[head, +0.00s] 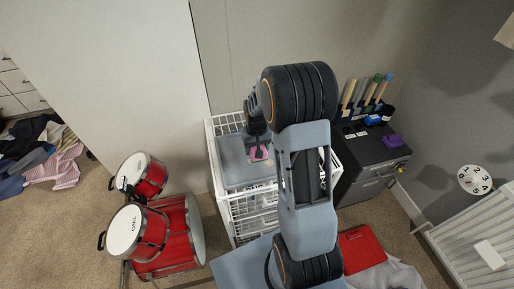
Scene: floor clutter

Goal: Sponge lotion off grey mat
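The grey mat (234,165) lies on top of a white wire-basket unit, partly hidden by my arm. A small pink block (252,156), which looks like a sponge, is at the mat's upper middle. My gripper (259,152) points down with its dark fingertips right at the pink block, and they cover part of it. The fingers are too small to tell whether they are closed on it. I cannot make out any lotion on the mat; some of the mat is behind my arm.
The white wire-basket unit (236,212) stands against the wall. Red drums (152,238) stand at its left. A dark cabinet (368,158) at its right bears a purple block (393,141) and several upright-handled tools. A white radiator (470,245) is at far right. Clothes (42,150) litter the floor.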

